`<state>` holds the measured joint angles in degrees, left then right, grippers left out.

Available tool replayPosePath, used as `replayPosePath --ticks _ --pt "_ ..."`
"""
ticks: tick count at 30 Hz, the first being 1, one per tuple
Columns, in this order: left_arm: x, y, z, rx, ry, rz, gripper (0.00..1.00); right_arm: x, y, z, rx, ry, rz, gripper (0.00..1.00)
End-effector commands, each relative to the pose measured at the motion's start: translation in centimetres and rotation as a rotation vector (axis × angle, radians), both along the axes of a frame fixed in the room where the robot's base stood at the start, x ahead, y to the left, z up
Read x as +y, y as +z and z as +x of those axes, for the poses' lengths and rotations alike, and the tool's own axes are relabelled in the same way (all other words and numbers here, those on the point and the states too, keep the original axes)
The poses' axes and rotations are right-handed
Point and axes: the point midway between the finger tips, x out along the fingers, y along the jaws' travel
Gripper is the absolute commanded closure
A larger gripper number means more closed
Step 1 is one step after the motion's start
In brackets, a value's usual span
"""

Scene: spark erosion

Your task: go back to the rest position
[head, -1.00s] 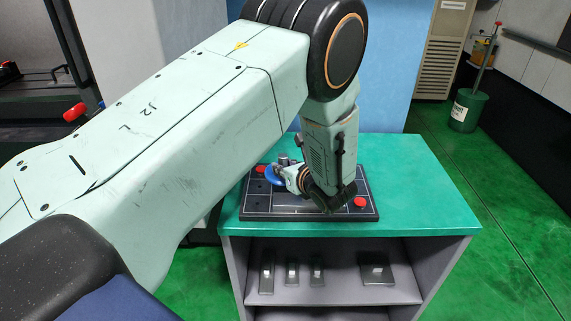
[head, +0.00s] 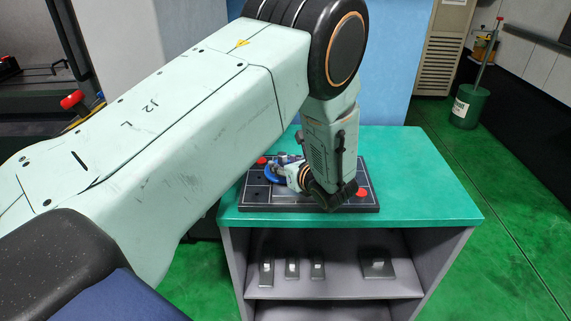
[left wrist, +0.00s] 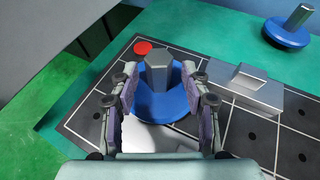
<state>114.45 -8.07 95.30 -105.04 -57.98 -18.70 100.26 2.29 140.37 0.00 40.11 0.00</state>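My left arm reaches across the head view and its gripper (head: 284,174) is low over the black board (head: 252,198), mostly hidden by my wrist. In the left wrist view my gripper (left wrist: 163,78) has its fingers apart. A blue disc (left wrist: 158,106) with a grey hexagonal post lies between and beyond them, with gaps beside the post. Part of the blue disc also shows in the head view (head: 270,177). A silver block (left wrist: 240,90) sits on the board to its right. My right gripper is in neither view.
Another blue disc with a post (left wrist: 287,34) is on the teal bench top (head: 425,185), beyond the board. A red round piece (head: 362,192) is at the board's right end. Several small grey parts (head: 378,264) stand on the shelf below. A green bin (head: 468,106) stands back right.

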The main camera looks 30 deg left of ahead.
Motion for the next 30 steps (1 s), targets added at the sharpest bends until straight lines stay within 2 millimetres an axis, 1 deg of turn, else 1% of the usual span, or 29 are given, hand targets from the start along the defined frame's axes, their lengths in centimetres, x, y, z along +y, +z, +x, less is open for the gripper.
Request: replayPosePath --ticks 8,15,17,21,30 --pt "0.0 -0.2 -0.1 0.006 0.001 -0.002 0.49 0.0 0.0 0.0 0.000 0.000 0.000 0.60" --pt "0.0 0.0 -0.1 0.003 0.001 -0.002 0.49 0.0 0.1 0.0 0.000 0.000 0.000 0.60" --pt "0.0 0.5 -0.1 0.003 0.001 -0.002 0.49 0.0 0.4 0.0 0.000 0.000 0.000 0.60" --pt "0.0 2.2 0.0 0.001 0.000 -0.002 0.49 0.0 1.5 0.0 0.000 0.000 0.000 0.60" --pt "0.0 5.2 0.0 0.002 0.000 -0.001 0.49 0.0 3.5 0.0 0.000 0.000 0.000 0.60"
